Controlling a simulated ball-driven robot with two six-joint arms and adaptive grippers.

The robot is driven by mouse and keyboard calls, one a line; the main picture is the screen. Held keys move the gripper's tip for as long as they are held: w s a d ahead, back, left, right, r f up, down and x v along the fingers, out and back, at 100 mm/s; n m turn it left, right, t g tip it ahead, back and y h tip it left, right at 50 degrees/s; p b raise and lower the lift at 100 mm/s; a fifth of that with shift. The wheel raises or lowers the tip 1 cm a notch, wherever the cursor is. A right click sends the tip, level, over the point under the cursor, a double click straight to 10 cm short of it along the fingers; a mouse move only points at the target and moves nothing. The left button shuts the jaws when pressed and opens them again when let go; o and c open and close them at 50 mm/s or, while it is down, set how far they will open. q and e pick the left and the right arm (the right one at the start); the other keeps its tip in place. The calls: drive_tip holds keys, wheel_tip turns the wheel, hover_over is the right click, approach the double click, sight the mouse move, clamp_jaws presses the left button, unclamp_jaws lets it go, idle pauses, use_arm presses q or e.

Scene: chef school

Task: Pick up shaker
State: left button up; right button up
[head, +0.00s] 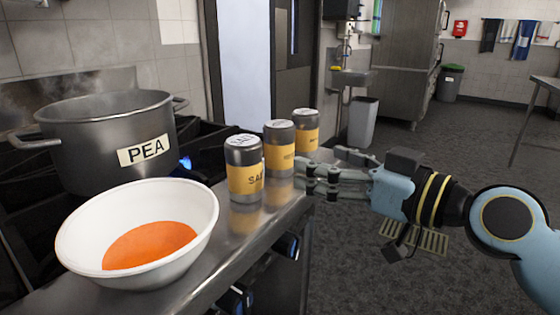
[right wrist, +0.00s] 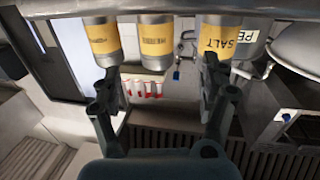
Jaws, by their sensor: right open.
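Three shakers with dark metal bodies, silvery lids and yellow labels stand upright in a row on the metal counter edge (head: 180,276). The salt shaker (head: 244,168) is nearest, the herb shaker (head: 279,148) is in the middle and the pepper shaker (head: 306,130) is farthest. My right gripper (head: 308,172) is open and empty, just right of the row, its fingers pointing left towards the herb shaker. In the right wrist view, the herb shaker (right wrist: 154,46) shows between the fingers of my right gripper (right wrist: 160,72), with salt (right wrist: 218,36) and pepper (right wrist: 101,42) at either side. My left gripper is out of view.
A white bowl of orange soup (head: 138,215) stands on the counter left of the shakers. A steaming pot marked PEA (head: 100,135) sits on the stove behind it, with a blue flame beside it. Open floor lies to the right.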

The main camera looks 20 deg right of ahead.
sight(291, 144)
drive_tip(key=w, duration=0.1)
drive_tip(key=w+a, duration=0.1)
drive_tip(key=w, duration=0.1)
drive_tip(key=w+a+r, duration=0.1)
drive_tip(key=shift+w, duration=0.35)
drive_tip(key=p+x, duration=0.1)
drive_tip(key=x, duration=0.4)
drive_tip(key=shift+w+a, duration=0.15)
drive_tip(key=shift+w, duration=0.25)
drive_tip(key=shift+c, duration=0.3)
drive_tip(key=c, duration=1.4)
drive_tip(key=shift+r, duration=0.1)
drive_tip(key=shift+c, duration=0.2)
